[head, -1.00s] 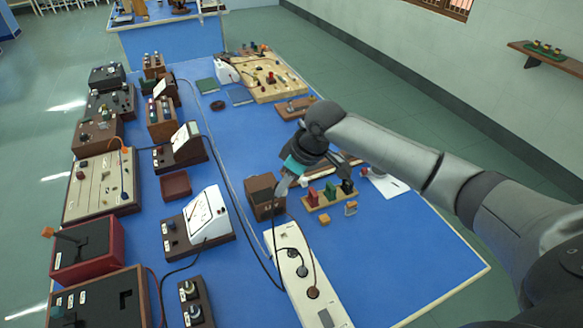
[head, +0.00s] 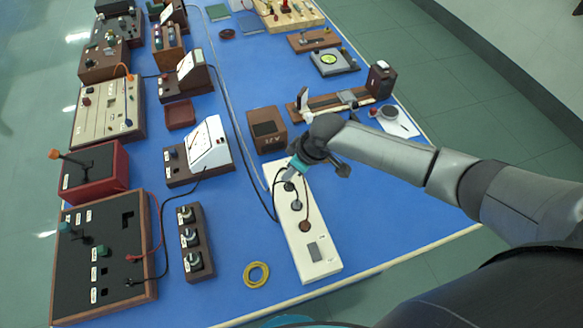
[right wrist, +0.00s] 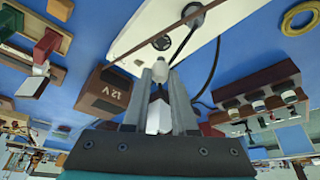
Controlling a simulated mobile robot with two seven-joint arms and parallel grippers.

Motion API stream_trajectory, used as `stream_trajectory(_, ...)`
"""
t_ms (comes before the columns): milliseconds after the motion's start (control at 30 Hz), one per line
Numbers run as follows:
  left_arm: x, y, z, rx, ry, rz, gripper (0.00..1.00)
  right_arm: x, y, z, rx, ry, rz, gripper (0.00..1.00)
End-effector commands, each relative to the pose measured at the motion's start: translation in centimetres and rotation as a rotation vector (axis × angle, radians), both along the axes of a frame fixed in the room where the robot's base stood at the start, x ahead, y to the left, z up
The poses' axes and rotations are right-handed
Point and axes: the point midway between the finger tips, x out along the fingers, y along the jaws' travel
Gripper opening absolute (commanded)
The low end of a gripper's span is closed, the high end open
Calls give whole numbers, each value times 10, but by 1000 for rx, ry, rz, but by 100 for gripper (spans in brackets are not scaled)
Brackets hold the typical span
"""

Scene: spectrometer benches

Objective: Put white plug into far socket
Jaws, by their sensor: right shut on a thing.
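My right gripper (head: 290,177) is over the far end of the long white socket strip (head: 318,258) and hides part of that end. In the right wrist view the gripper (right wrist: 162,75) is shut on the small white plug (right wrist: 158,117), which sits between the fingers. The fingertips point at the white strip (right wrist: 150,25). A dark round socket (right wrist: 162,42) lies just beyond them, and a corded plug (right wrist: 192,12) sits further along. In the head view dark round fittings (head: 296,205) line the strip. I cannot tell whether the white plug touches the strip. My left gripper is not in view.
A brown 12 V box (head: 268,130) stands close beyond the strip. A white-faced meter (head: 207,143) and a knob box (head: 193,240) stand further left. A yellow ring (head: 256,274) lies near the front. The blue table right of the strip is clear.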

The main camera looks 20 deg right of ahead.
Motion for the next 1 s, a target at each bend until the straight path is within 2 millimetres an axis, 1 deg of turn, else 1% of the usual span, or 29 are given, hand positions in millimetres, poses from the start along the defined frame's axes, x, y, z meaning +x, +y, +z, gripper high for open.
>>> stream_trajectory(33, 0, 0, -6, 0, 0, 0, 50, 0, 0, -5, 0, 0, 0, 0)
stream_trajectory(500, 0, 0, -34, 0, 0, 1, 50, 0, 0, -30, 0, 0, -1, 0)
stream_trajectory(800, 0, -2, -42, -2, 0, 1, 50, 0, 0, -46, 0, 1, -1, 0)
stream_trajectory(1000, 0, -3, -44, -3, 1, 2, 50, 0, 0, -49, 0, 0, -1, 0)
